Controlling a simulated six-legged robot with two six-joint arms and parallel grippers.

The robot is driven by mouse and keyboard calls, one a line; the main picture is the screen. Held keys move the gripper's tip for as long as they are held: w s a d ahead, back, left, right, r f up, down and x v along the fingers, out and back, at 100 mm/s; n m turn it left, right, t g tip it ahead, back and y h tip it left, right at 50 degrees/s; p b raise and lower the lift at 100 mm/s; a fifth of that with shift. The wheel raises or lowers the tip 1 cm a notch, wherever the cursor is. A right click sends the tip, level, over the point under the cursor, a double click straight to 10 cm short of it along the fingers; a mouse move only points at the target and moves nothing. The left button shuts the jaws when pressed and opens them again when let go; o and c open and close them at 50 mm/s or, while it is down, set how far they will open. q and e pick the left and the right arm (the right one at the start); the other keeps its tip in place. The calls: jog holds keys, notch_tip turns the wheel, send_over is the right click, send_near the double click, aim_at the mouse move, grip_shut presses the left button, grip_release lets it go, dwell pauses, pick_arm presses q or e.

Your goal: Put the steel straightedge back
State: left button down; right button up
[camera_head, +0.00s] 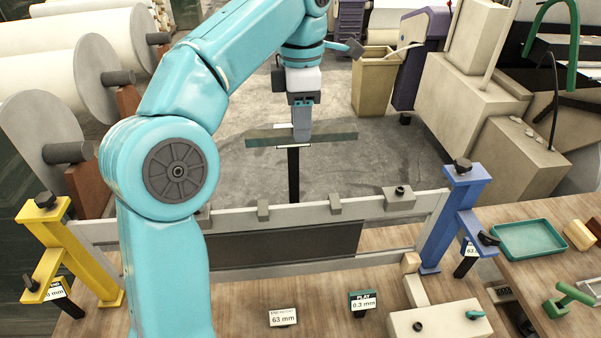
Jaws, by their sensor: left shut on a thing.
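The steel straightedge (335,136) is a long, flat grey bar, held roughly level beyond the frame on the bench. My left gripper (301,132) points down and is shut on the bar near its middle, hiding part of it. A black upright post (293,176) shows directly below the bar, with a pale strip at its top. I cannot tell whether the bar touches the post. My right gripper is not in view.
A grey frame (400,203) with a dark panel (285,245) stands on the wooden bench between a yellow stand (50,235) and a blue stand (450,225). Small signs (283,317) stand in front. A green tray (528,240) lies right. Concrete floor lies beyond.

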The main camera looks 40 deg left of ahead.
pick_arm(q)
notch_tip(320, 180, down, 12)
jog(key=shift+f+b, duration=0.2)
jog(key=shift+b, duration=0.45)
notch_tip(320, 180, down, 5)
jog(key=shift+r, duration=0.15)
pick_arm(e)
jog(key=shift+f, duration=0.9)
pick_arm(q)
jog(key=shift+f, duration=0.2)
jog(key=c, duration=0.8)
grip_release()
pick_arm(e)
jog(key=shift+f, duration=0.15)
